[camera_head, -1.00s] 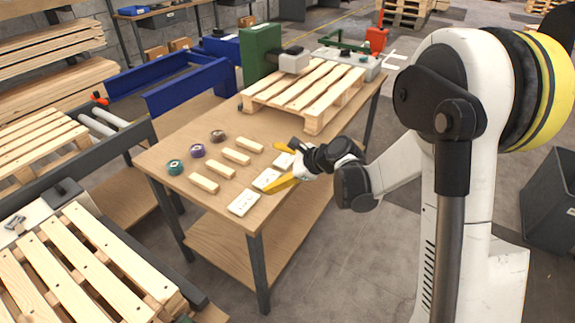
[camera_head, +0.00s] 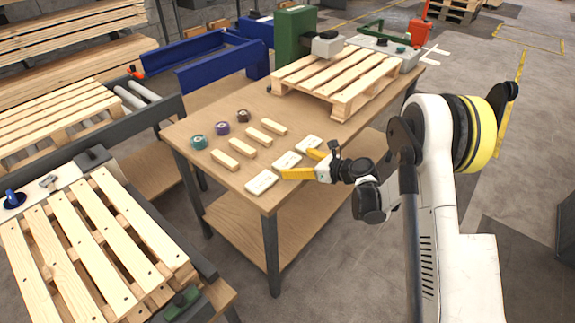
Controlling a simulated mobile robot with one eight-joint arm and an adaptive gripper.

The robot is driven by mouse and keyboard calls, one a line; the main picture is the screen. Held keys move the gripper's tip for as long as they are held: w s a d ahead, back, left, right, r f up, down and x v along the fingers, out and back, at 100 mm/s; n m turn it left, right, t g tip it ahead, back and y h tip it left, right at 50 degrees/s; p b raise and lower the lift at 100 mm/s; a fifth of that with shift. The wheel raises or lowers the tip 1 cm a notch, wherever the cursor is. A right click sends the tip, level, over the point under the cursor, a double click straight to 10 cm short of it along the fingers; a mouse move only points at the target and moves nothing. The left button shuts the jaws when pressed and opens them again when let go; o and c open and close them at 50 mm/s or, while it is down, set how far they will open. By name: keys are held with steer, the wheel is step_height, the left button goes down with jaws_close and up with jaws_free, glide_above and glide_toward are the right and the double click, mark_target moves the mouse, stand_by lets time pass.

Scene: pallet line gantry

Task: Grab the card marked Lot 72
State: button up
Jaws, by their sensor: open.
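Three white cards lie in a row along the right edge of the wooden table: a near card (camera_head: 261,182), a middle card (camera_head: 287,160) and a far card (camera_head: 309,144). Their markings are too small to read, so I cannot tell which is Lot 72. My gripper (camera_head: 297,164) has yellow fingers spread apart and empty, pointing left at the table's right edge. One finger reaches beside the middle and near cards, the other toward the far card. I cannot tell whether a finger touches a card.
Several wooden blocks (camera_head: 242,148) lie left of the cards, with three round rolls, such as the teal one (camera_head: 199,142), beyond them. A small pallet (camera_head: 338,81) and a green machine (camera_head: 295,38) stand at the table's back.

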mark_target(287, 161)
steer(key=b+x, duration=0.1)
steer(key=x, duration=0.3)
steer(key=shift+a+b, duration=0.15)
steer(key=shift+b, duration=0.25)
steer(key=shift+c, duration=1)
steer(key=c, duration=0.8)
steer(key=shift+o, duration=0.2)
steer(key=shift+r, duration=0.15)
